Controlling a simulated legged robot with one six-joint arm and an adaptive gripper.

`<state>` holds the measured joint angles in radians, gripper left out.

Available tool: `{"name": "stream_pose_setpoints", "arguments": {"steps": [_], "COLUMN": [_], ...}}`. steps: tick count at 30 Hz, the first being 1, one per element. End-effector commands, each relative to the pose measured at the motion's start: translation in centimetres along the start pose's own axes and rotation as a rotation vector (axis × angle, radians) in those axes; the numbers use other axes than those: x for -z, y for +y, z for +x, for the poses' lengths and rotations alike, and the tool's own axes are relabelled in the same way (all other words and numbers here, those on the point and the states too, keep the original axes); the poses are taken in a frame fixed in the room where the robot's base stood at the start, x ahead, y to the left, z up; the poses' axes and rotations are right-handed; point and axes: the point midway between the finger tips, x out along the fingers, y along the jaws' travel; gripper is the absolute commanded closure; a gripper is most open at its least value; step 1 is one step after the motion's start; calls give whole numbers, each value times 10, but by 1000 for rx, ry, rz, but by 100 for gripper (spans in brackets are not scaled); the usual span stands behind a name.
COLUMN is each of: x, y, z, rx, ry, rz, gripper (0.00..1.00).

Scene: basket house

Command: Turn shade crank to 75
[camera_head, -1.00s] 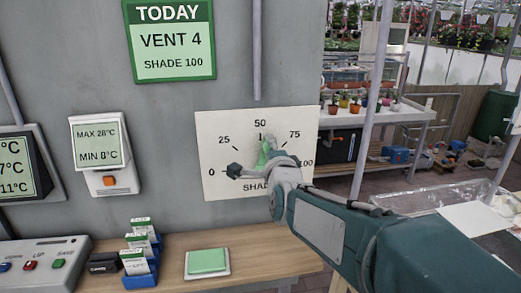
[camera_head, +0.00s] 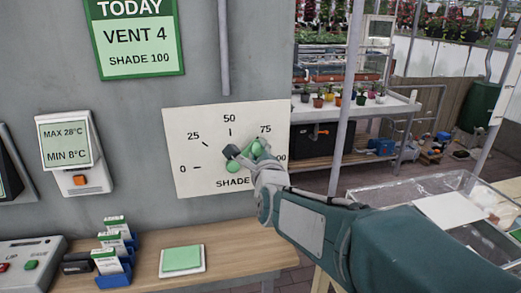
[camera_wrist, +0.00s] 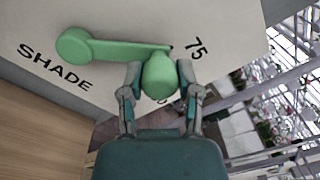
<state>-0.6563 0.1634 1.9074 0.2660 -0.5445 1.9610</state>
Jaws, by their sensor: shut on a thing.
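The green shade crank (camera_head: 232,167) is mounted on a white dial plate (camera_head: 188,178) marked from 0 to 100. Its arm slants up and right from the hub, toward the 75 mark. In the wrist view the crank (camera_wrist: 115,49) has its arm end beside the printed 75. My gripper (camera_head: 257,151) is at the handle end, and in the wrist view (camera_wrist: 159,74) its two fingers are shut on the crank's round green knob. My gripper covers part of the plate's lower right, including part of the 100 label.
A TODAY sign (camera_head: 138,40) above reads VENT 4, SHADE 100. A wooden bench (camera_head: 222,250) below holds a green pad (camera_head: 182,258) and seed packets (camera_head: 112,240). A temperature box (camera_head: 75,158) hangs at left. A grey post (camera_head: 347,100) stands right of the plate.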

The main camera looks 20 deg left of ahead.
Motion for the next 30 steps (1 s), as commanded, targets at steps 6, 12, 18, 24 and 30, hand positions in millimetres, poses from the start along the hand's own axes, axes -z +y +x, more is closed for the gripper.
{"name": "stream_pose_setpoints", "arguments": {"steps": [6, 12, 18, 24, 30], "x": [0, 0, 0, 0, -1], "y": [4, 4, 3, 1, 0], "z": [0, 0, 0, 0, -9], "rx": [-7, -7, -5, -3, -1], "ry": [0, 0, -1, -1, -2], "rz": [6, 6, 5, 6, 6], "gripper": [100, 100, 22, 22, 22]}}
